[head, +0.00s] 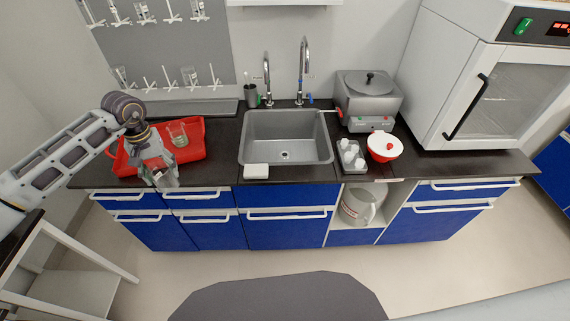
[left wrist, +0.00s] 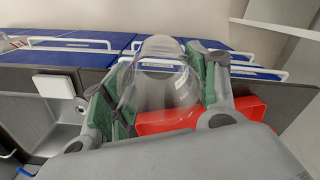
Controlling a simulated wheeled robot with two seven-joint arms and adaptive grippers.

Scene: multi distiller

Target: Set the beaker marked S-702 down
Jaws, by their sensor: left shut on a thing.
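My left gripper (head: 162,180) hangs at the front edge of the dark counter (head: 215,165), by the near side of the red tray (head: 196,150). In the left wrist view its fingers (left wrist: 165,92) are shut on a clear glass beaker (left wrist: 166,72), with one green pad at each side. I cannot read a mark on this beaker, and in the head view the gripper mostly hides it. Another glass beaker (head: 177,134) stands in the red tray, behind the gripper. The tray's red wall also shows in the left wrist view (left wrist: 165,121). My right gripper is not in view.
A sink (head: 286,150) with two taps is right of the tray, with a white block (head: 256,170) on its front edge. Further right are a grey heated bath (head: 368,100), a bottle rack (head: 350,155) and a red-and-white bowl (head: 384,147). Pegs with glassware hang behind the tray.

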